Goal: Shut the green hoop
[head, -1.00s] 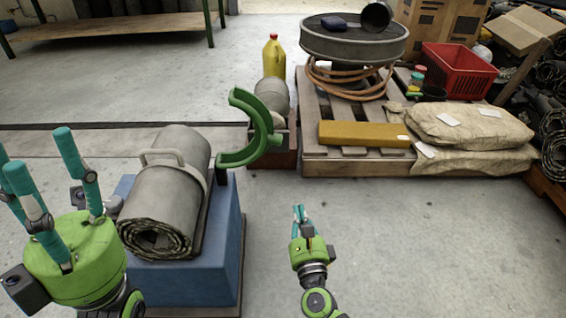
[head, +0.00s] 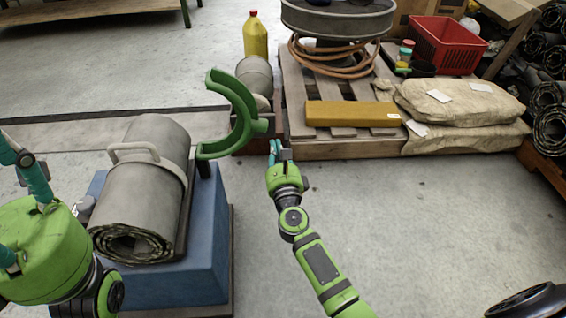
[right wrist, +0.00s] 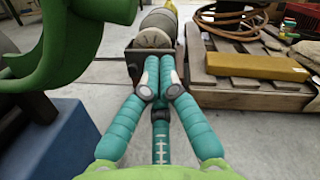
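The green hoop (head: 240,118) is a thick C-shaped arm, swung open to the right of the grey sheet roll (head: 150,145). The roll lies on a blue block (head: 180,280), with a grey band and handle (head: 145,150) over it. The hoop also shows large and cropped at the upper left of the right wrist view (right wrist: 70,55). My right gripper (head: 274,150) is just right of the hoop, apart from it, its fingers together and empty (right wrist: 158,80). My left gripper (head: 18,205) is at the left edge, fingers spread, tips partly out of frame.
A pallet (head: 340,148) with a yellow bar (head: 350,114), sacks (head: 455,102) and a red crate (head: 447,47) stands at the back right. A yellow bottle (head: 255,35) stands behind the hoop. The floor at the front right is mostly clear.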

